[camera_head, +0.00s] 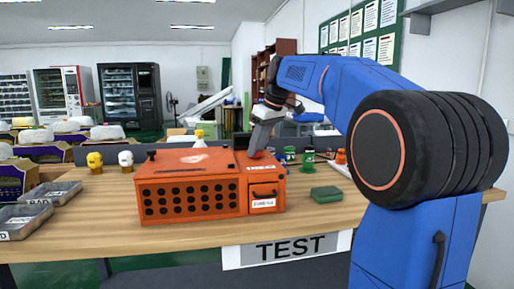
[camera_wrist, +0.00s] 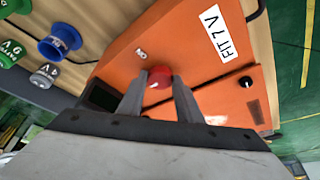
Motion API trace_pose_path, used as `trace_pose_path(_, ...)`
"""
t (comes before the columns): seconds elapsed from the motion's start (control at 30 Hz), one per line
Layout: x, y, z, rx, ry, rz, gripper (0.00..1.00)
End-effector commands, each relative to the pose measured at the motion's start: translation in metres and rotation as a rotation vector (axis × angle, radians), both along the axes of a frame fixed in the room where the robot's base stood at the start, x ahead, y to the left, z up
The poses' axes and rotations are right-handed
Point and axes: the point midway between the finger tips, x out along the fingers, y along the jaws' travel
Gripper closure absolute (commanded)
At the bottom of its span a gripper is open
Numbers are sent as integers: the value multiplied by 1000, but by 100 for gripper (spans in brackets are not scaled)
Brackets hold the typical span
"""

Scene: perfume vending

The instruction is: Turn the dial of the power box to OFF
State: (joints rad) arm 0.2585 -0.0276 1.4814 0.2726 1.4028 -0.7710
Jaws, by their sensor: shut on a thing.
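The orange power box (camera_head: 190,187) stands on the wooden table, with a grid of round black holes on its front. Its top also fills the middle of the wrist view (camera_wrist: 195,40). The red dial (camera_wrist: 158,77) sits on the box top, with a light mark on it. The letters "NO" show beside the dial; I cannot make out an OFF label. My gripper (camera_wrist: 160,88) reaches down from above with a finger on each side of the dial, shut on it. In the head view my gripper (camera_head: 256,148) is over the box's right part and hides most of the dial.
A green block (camera_head: 326,194) lies right of the box, with green, blue and orange weights or spools behind it. Metal trays (camera_head: 38,219) lie at the left, and yellow and white heads (camera_head: 95,162) stand behind. A black knob (camera_wrist: 246,82) rises from the box top.

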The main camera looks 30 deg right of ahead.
Motion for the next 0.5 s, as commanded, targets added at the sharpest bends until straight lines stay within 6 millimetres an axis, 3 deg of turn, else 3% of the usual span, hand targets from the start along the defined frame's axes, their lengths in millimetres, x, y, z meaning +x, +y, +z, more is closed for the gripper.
trace_pose_path(0.5, 0, -1, -1, -1, 2, 47, 90)
